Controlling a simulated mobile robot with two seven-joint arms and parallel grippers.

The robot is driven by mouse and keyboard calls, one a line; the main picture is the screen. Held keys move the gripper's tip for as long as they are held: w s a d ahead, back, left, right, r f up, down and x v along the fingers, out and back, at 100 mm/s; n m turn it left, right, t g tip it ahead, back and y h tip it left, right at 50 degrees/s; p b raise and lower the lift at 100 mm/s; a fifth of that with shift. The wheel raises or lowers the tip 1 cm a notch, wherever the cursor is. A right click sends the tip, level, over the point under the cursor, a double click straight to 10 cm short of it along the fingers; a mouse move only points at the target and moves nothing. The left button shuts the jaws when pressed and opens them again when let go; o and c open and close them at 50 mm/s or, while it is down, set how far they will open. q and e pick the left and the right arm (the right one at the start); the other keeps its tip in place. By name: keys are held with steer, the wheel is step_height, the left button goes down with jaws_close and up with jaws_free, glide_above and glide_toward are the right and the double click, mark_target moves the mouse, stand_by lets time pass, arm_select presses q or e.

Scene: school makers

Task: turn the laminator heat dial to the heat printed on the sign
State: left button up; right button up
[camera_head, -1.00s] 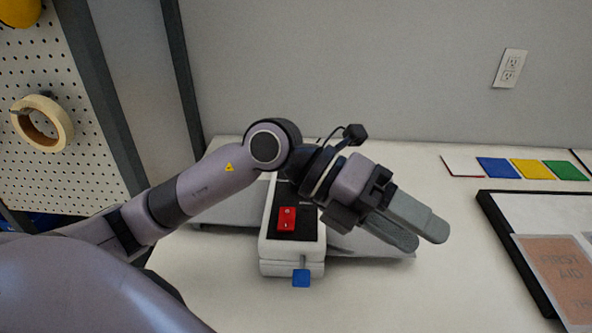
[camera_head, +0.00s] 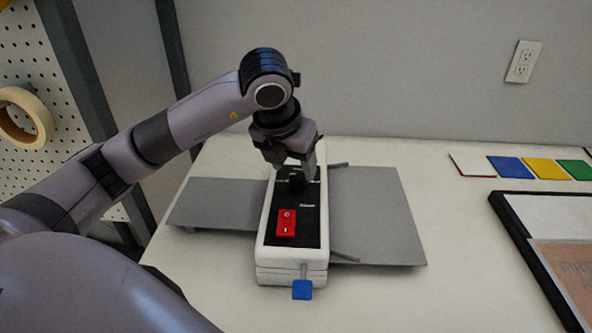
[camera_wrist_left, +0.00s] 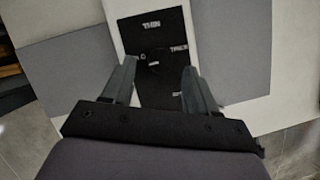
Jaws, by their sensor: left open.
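The laminator (camera_head: 264,236) is a white body with a black top panel, standing on the table. Its black heat dial (camera_head: 297,184) is partly hidden under my left gripper in the head view. In the left wrist view the round dial (camera_wrist_left: 155,58) lies between and beyond the fingertips, with white labels around it; one reads THIN, the others are blurred. My left gripper (camera_head: 291,160) points down above the dial. Its two fingers (camera_wrist_left: 158,66) are apart, one on each side of the dial, with nothing held. Whether they touch it cannot be told. No heat sign is readable.
A red rocker switch (camera_head: 286,223) and a blue tab (camera_head: 302,290) are at the laminator's near end. Grey trays (camera_head: 380,215) extend at both sides. Coloured cards (camera_head: 510,167) and a black-framed tray (camera_head: 520,228) with a brown printed sheet (camera_head: 568,270) lie right.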

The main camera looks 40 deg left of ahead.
mark_target(297, 175)
arm_select(q)
steer(key=shift+x, duration=1.55)
steer(key=c, duration=1)
